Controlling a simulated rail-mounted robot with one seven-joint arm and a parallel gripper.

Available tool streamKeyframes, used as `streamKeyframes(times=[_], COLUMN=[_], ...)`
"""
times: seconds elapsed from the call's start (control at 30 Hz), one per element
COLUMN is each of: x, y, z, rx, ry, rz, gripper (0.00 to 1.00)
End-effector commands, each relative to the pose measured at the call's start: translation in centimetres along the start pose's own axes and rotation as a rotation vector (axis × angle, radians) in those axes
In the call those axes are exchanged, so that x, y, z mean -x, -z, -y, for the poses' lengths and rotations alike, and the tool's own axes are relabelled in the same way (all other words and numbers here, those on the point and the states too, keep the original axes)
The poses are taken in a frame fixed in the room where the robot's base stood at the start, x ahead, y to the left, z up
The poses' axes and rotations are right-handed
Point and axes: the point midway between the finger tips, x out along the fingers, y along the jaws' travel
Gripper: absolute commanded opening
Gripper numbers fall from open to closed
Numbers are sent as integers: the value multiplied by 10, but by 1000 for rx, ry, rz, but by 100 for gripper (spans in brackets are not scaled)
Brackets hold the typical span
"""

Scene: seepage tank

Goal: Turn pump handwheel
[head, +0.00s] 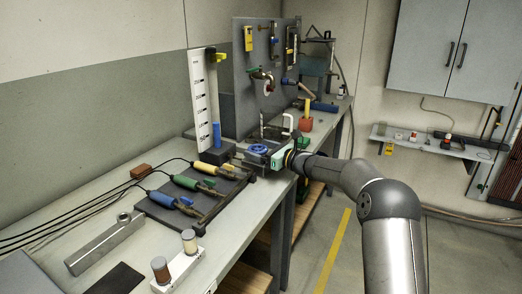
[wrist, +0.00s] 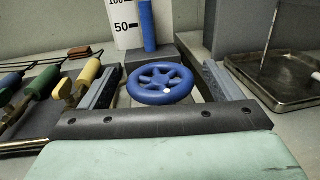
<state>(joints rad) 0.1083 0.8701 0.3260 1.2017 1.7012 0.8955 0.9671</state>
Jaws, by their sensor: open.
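The blue handwheel (wrist: 160,84) has several spokes and a small white dot on its near rim. In the wrist view it sits centrally between the two grey fingers of my gripper (wrist: 164,76). The fingers are wide apart, with a visible gap on each side of the wheel, so my gripper is open and holds nothing. The wheel's mount is mostly hidden.
A white scale board (head: 201,100) with a blue column stands behind the wheel. A dark rack (head: 160,210) with blue, green and yellow-handled tools lies nearer. A metal tray (wrist: 282,98) is to the right in the wrist view. A grey panel (head: 243,90) stands behind.

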Motion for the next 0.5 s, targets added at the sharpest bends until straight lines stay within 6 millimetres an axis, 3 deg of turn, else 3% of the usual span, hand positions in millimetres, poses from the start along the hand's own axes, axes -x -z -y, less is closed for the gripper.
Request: streamKeyframes(times=[0.13,0.3,0.5], x=[0,0,0], y=[0,0,1], z=[0,0,0], rx=[0,0,0], ry=[0,0,4], rz=[0,0,0], gripper=[86,41,41])
